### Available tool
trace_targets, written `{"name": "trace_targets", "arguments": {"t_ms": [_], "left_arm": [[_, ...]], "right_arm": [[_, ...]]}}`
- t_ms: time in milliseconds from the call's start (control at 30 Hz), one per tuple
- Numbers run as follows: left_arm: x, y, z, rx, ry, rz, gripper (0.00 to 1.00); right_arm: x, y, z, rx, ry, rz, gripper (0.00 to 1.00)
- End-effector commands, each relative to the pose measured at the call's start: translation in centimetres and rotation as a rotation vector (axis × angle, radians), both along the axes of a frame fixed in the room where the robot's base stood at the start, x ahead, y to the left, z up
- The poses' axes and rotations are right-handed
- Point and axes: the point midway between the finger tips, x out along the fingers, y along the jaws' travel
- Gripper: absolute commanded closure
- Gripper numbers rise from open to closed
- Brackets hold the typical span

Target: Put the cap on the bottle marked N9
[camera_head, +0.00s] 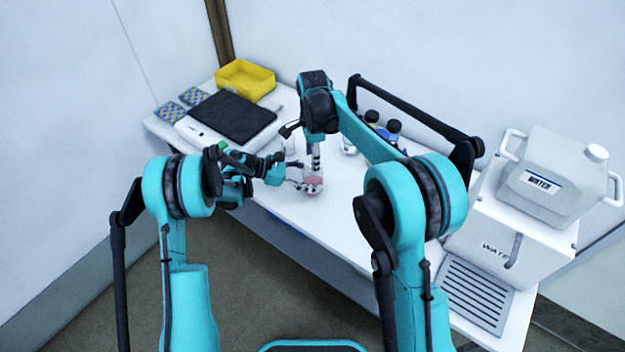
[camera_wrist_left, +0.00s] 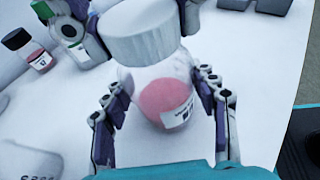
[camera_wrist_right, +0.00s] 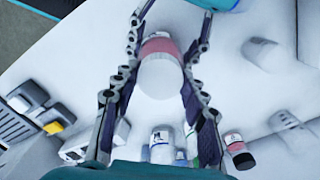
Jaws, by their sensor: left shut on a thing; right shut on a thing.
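A clear bottle with pink contents (camera_wrist_left: 165,98) stands between the fingers of my left gripper (camera_wrist_left: 162,82), which is shut on it. Its label's mark is too small to read surely. A white cap (camera_wrist_left: 140,35) is over the bottle's top, between the fingers of my right gripper (camera_wrist_right: 172,28), which is shut on it. The cap also shows in the right wrist view (camera_wrist_right: 161,76), with the pink bottle (camera_wrist_right: 160,46) behind it. The cap hides the bottle's neck, so I cannot tell whether it is seated. In the head view the bottle (camera_head: 314,185) is near the table's front edge.
A small dark-capped bottle with a red band (camera_wrist_right: 234,140) lies or stands nearby; other bottles (camera_wrist_right: 162,145) are close.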

Motion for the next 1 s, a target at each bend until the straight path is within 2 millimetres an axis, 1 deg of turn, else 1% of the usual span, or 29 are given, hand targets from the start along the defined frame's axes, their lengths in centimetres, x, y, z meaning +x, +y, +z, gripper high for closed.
{"name": "trace_targets", "arguments": {"t_ms": [33,133,267,300,367,400,700,767,1000], "left_arm": [[0.0,0.0,-0.1,0.001,0.0,-0.001,1.0],[0.0,0.0,-0.1,0.001,0.0,-0.001,1.0],[0.0,0.0,-0.1,0.001,0.0,-0.001,1.0],[0.0,0.0,-0.1,0.001,0.0,-0.001,1.0],[0.0,0.0,-0.1,0.001,0.0,-0.001,1.0],[0.0,0.0,-0.1,0.001,0.0,-0.001,1.0],[0.0,0.0,-0.1,0.001,0.0,-0.001,1.0],[0.0,0.0,-0.1,0.001,0.0,-0.001,1.0],[0.0,0.0,-0.1,0.001,0.0,0.0,1.0]], "right_arm": [[0.0,0.0,0.0,0.0,0.0,-0.097,0.92],[0.0,0.0,-0.1,0.0,0.0,-0.267,0.92],[0.0,0.0,0.0,0.0,0.0,-0.265,0.92],[0.0,0.0,0.0,0.0,0.0,-0.265,0.55],[0.0,0.0,0.0,0.0,0.0,-0.264,0.39],[0.0,0.0,0.0,0.0,0.0,-0.264,0.36],[0.0,0.0,0.2,0.0,0.0,-0.262,0.36],[0.0,0.0,0.8,0.0,0.0,-0.262,0.36],[0.0,0.0,3.8,0.0,0.0,-0.262,0.36]]}}
